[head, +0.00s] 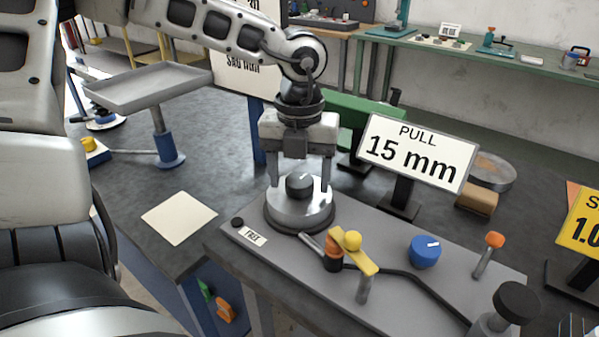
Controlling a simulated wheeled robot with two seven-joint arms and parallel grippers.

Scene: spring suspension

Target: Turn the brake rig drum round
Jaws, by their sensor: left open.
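The brake rig is a grey plate (396,283) on the bench. Its drum (300,212) is a silver cylinder on a dark base ring, with a dark grey knob on top (299,184) bearing a light pointer line. My left gripper (299,182) points straight down over the drum. Its fingers are apart, one on each side of the knob; whether they touch the drum rim cannot be told. A yellow lever bar (352,252) with an orange-and-dark post stands beside the drum. My right gripper is not in view.
A blue knob (424,251), an orange-topped lever (488,254) and a black-topped post (515,302) stand on the plate. A "PULL 15 mm" sign (418,152) stands behind. A cream card (179,218) lies left; a grey tray stand (150,87) is farther back.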

